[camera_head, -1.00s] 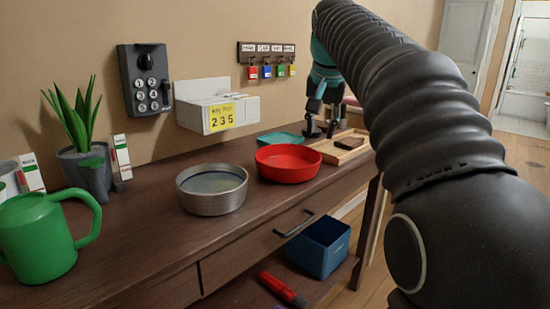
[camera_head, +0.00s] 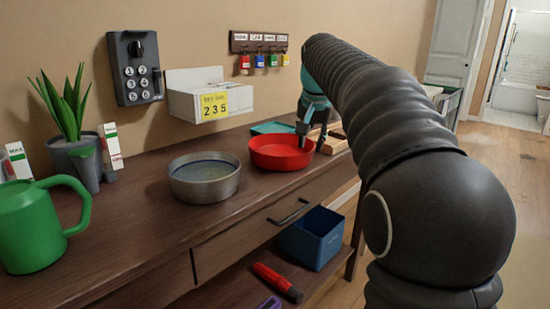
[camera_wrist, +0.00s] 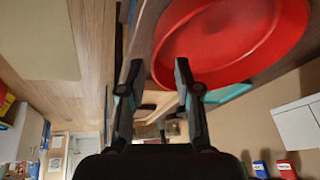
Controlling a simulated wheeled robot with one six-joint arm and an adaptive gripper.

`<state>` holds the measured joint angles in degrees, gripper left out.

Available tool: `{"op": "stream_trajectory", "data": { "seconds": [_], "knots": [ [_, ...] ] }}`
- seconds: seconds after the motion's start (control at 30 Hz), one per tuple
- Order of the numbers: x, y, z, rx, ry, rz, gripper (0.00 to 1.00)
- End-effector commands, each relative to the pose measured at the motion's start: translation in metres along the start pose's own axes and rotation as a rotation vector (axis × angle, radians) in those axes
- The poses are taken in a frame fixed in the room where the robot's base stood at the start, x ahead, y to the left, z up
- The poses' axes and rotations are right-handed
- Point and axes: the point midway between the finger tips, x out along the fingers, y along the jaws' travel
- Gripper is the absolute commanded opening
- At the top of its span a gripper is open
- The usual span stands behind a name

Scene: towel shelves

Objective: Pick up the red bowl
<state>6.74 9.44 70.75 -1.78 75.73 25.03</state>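The red bowl (camera_head: 280,152) is round and shallow, and sits upright on the brown wooden cabinet top. It shows large at the top right of the wrist view (camera_wrist: 230,45). My gripper (camera_head: 311,140) is at the bowl's right rim in the head view, pointing down. In the wrist view its two fingers (camera_wrist: 157,68) are spread apart with nothing gripped between them. One finger overlaps the bowl's inside and the other lies outside, with the rim between them. I cannot tell whether either finger touches the bowl.
A grey metal bowl (camera_head: 204,180) stands just left of the red bowl. A teal tray (camera_head: 272,128) lies behind it and a wooden tray (camera_head: 336,142) to its right. A blue bin (camera_head: 314,238) is below.

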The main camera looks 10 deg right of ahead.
Motion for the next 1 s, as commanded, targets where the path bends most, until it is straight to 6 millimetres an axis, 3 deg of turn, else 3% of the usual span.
{"op": "stream_trajectory", "data": {
  "seconds": [0.2, 0.47, 0.5, 0.63, 1.0],
  "knots": [
    [0.033, 0.002, -0.002, 0.0, -0.002, 0.001, 0.33],
    [0.038, 0.001, -0.003, 0.0, 0.0, 0.0, 0.33],
    [0.038, 0.001, -0.003, 0.0, 0.0, 0.0, 0.3],
    [0.038, 0.001, -0.003, 0.0, 0.0, 0.0, 0.0],
    [0.037, 0.001, -0.003, 0.001, 0.001, 0.0, 0.0]
  ]
}}
